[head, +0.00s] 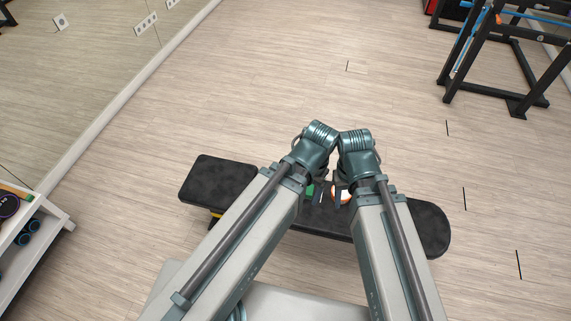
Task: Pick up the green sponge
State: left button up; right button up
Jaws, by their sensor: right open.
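A small green patch, which looks like the green sponge (310,191), shows on the black bench pad between my two forearms. My left arm covers part of it, so its full shape is hidden. My right gripper (335,189) is open and points down over the bench, just right of the green patch. I cannot tell whether it touches anything. My left gripper is hidden behind my left arm.
A round white and orange object (342,194) is partly visible beside my right gripper. The black bench (222,180) runs across below my arms. A white shelf (38,228) stands at the left, a dark rack (480,50) at the upper right. The floor beyond is clear.

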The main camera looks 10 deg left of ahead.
aim_at(309, 192)
jog(key=z, duration=0.2)
jog(key=u, duration=0.4)
jog(key=j+z, duration=0.35)
jog(key=j, duration=1.15)
jog(key=i, duration=0.05)
